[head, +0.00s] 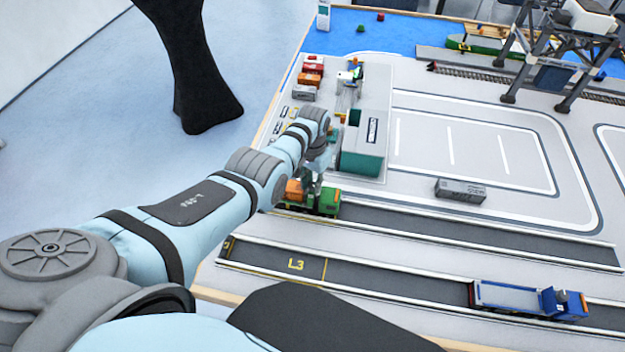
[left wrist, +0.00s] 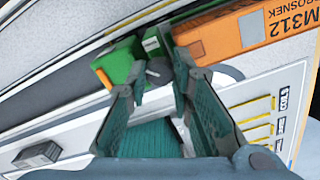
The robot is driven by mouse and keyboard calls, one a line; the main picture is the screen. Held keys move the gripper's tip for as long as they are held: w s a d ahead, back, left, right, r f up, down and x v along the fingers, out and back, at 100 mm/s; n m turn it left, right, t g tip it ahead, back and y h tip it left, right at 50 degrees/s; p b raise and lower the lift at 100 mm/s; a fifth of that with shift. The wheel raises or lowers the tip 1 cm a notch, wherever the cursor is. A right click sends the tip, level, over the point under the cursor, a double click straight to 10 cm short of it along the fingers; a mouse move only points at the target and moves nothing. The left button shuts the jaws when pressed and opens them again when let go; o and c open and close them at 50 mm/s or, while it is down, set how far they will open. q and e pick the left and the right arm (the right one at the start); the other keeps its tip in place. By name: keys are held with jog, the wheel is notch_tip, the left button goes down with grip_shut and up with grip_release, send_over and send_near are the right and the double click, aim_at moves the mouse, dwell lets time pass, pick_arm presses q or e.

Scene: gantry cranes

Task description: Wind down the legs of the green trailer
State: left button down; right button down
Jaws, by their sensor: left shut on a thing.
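The green truck and trailer (head: 328,203) stand at the left end of the upper lane, with an orange container (head: 294,190) behind the green part. In the left wrist view the green cab (left wrist: 120,62) is left of the fingertips, and the orange container (left wrist: 245,32) is at upper right. My left gripper (head: 314,172) reaches over the truck and trailer from behind. Its fingertips (left wrist: 160,78) are closed around a small grey round piece (left wrist: 158,70), which looks like a leg crank. The fingers partly hide that piece. The trailer's legs cannot be made out. My right gripper is out of view.
A grey container (head: 460,190) lies on the open yard. A blue truck (head: 525,298) stands in the lower lane marked L3. A gantry crane (head: 560,45) is at the back right.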

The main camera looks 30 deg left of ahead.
pick_arm(q)
jog(key=m, duration=0.4)
jog(key=shift+s+f+m, duration=0.1)
jog(key=shift+s+m, duration=0.05)
jog(key=shift+m, duration=0.15)
jog(key=m, duration=0.4)
jog(key=shift+m, duration=0.3)
jog(key=c, duration=1.6)
grip_release()
jog(key=shift+a, duration=0.1)
jog(key=shift+o, duration=1)
jog(key=shift+a+f, duration=0.1)
jog(key=shift+f, duration=0.05)
